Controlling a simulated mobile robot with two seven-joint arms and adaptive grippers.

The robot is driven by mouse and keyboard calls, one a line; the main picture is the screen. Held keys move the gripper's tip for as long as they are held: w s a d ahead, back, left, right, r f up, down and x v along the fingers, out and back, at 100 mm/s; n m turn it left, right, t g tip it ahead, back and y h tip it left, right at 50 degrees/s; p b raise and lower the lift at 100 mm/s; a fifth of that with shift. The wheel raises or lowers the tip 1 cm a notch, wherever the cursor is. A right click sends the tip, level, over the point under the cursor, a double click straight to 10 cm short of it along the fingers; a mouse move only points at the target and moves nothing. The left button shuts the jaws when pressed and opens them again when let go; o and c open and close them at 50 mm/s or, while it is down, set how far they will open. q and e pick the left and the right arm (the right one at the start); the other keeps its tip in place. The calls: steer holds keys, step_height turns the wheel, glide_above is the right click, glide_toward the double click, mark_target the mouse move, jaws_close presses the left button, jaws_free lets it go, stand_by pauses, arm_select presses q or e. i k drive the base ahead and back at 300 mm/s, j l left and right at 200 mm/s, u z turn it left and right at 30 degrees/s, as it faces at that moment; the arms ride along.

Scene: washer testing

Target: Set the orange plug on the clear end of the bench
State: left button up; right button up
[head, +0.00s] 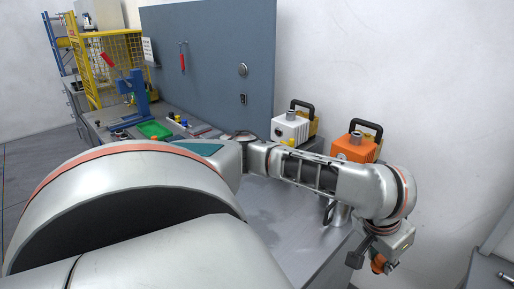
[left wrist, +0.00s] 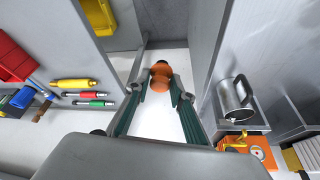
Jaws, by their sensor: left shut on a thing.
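The orange plug (head: 378,264) is held in my left gripper (head: 370,258) at the lower right of the head view, largely hidden by the gripper. In the left wrist view the plug (left wrist: 160,73) sits between the two fingertips of my left gripper (left wrist: 161,82), which is shut on it. The grey metal bench (head: 285,222) runs under my arm; the gripper and plug appear past its near right edge in the head view. My left arm hides much of the bench top. My right gripper is not in view.
A steel mug (head: 340,214) stands near the bench's right edge. An orange tester (head: 354,147) and a white tester (head: 290,129) stand by the wall. A green tray (head: 154,129) and blue press (head: 141,98) are at the far end. Bench around the mug's left looks bare.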

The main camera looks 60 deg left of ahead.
mark_target(298, 232)
steer(key=k+j+u, duration=0.1)
steer(key=k+u, duration=0.2)
steer(key=k, duration=0.25)
steer(key=i+j+u, duration=0.15)
steer(key=u, duration=0.3)
steer(key=i+j+u, duration=0.15)
steer(key=u, duration=0.3)
steer(key=i+j, duration=0.15)
steer(key=i, duration=0.15)
